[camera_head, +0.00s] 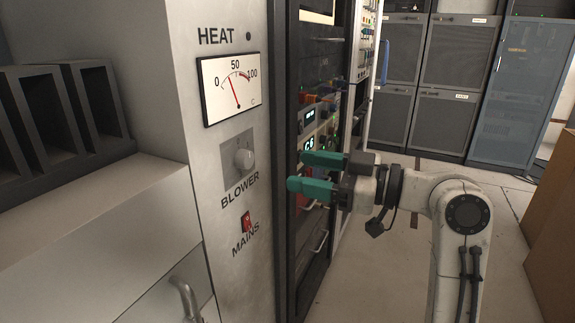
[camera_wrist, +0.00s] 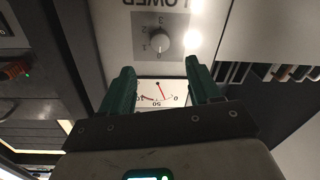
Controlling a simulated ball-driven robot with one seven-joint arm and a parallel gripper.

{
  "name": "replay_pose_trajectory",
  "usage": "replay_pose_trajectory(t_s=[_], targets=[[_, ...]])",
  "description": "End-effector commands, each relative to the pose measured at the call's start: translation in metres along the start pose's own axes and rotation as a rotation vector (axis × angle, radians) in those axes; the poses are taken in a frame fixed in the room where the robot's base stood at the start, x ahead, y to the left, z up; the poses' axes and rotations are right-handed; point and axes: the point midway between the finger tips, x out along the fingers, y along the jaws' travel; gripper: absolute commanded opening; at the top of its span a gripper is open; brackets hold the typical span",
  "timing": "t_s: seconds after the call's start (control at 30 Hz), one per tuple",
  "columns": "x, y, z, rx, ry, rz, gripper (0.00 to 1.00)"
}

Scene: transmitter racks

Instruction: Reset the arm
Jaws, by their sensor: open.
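My gripper (camera_head: 308,172) has green fingers and points left toward the grey panel in the head view. Its fingers are apart with nothing between them, in front of the dark rack beside the panel. In the wrist view my gripper (camera_wrist: 160,80) shows both green fingers spread, with the heat dial (camera_wrist: 160,92) seen between them beyond. My white arm reaches in from the right in the head view.
The grey panel carries a heat dial (camera_head: 231,88), a blower knob (camera_head: 244,160) and a red mains switch (camera_head: 247,222). A metal handle (camera_head: 186,299) sticks out at lower left. Grey cabinets (camera_head: 440,122) stand behind, and brown boxes (camera_head: 552,230) stand at right. Floor shows between.

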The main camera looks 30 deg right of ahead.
Motion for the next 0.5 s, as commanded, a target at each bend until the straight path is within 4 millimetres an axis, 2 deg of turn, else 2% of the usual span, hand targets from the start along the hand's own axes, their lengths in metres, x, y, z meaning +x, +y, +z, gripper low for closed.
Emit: replay_pose_trajectory(t_s=[0.13, 0.5], targets=[[-0.0086, -0.0001, -0.0002, -0.001, 0.001, 0.001, 0.62], [-0.0091, -0.0002, 0.0, 0.0, 0.0, 0.0, 0.62]])
